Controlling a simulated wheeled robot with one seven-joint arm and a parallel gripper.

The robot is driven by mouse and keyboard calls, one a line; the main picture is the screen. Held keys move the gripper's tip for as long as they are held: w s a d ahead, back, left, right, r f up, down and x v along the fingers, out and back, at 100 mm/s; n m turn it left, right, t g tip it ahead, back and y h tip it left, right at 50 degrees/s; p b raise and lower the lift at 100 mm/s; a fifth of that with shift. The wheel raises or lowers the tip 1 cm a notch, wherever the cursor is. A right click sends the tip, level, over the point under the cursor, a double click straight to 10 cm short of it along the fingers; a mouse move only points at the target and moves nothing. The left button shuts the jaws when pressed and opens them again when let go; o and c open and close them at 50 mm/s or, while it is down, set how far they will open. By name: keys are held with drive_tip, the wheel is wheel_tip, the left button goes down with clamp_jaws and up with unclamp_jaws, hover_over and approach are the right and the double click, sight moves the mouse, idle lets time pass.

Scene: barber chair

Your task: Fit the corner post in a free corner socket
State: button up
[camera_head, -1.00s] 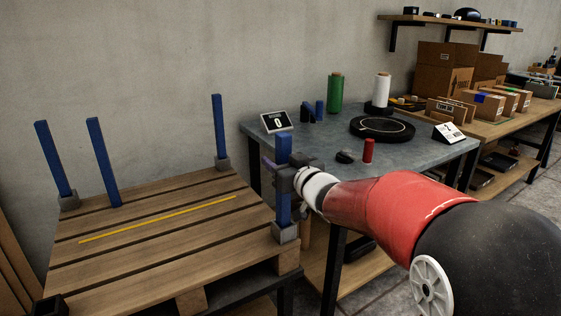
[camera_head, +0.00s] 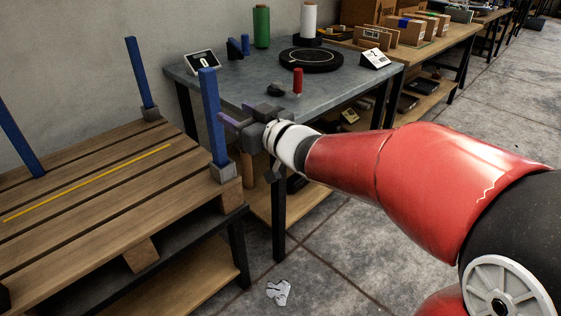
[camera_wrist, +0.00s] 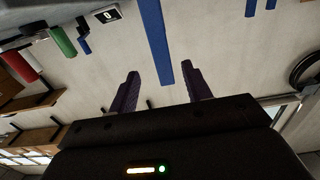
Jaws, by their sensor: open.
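A blue corner post (camera_head: 212,120) stands upright in the grey socket (camera_head: 222,172) at the pallet's (camera_head: 110,210) near right corner. My gripper (camera_head: 230,122) is open just right of this post, level with its middle. In the wrist view, the post (camera_wrist: 155,40) appears between the spread purple fingers; contact cannot be told. Another blue post (camera_head: 140,70) stands in the back right socket (camera_head: 150,114). A third blue post (camera_head: 20,140) rises at the left with no socket visible at its foot. A dark block (camera_head: 4,298) shows partly at the lower left edge.
A grey-topped table (camera_head: 240,90) stands behind my gripper, with a red spool (camera_head: 297,80), a counter display (camera_head: 201,63) and a round black turntable (camera_head: 311,60). A yellow strip (camera_head: 90,181) lies along the pallet. Open floor (camera_head: 340,250) lies to the front right.

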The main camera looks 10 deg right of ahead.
drive_tip(key=s+d+f+m+g+h, duration=0.1)
drive_tip(key=s+d+m+h, duration=0.2)
drive_tip(key=d+h, duration=0.25)
drive_tip(key=s+d+f+m+h, duration=0.2)
drive_tip(key=s+d+h, duration=0.15)
drive_tip(key=d, duration=0.25)
drive_tip(key=s+f+m+g, duration=0.1)
drive_tip(key=s+f+g, duration=0.3)
drive_tip(key=s, duration=0.5)
drive_tip(key=s+d+f+g+h, duration=0.1)
drive_tip(key=s+f+g, duration=0.3)
drive_tip(key=s, duration=0.6)
drive_tip(key=shift+f+m, duration=0.4)
drive_tip(key=shift+f, duration=0.2)
